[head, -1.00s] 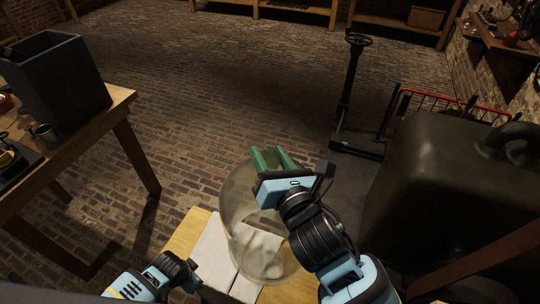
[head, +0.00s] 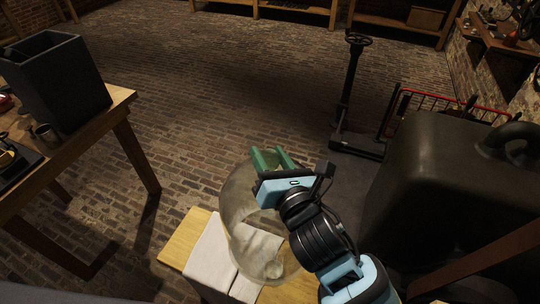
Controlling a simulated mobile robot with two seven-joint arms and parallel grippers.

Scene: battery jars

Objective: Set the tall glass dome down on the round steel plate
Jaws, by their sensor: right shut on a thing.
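The tall clear glass dome (head: 243,225) is at the lower middle, tilted in the picture, in front of a small wooden table. My right gripper (head: 273,158) has green fingers and is at the dome's upper end, shut on it. The gripper body and wrist cover part of the dome's right side. I cannot tell whether the dome's lower end is touching the table or held above it. I do not see the round steel plate. My left gripper is out of view.
The small wooden table (head: 182,240) bears a pale cloth or sheet (head: 208,252). A workbench (head: 118,103) with a dark bin (head: 55,78) stands at left. A large dark tank (head: 430,190) stands close at right. The brick floor beyond is open.

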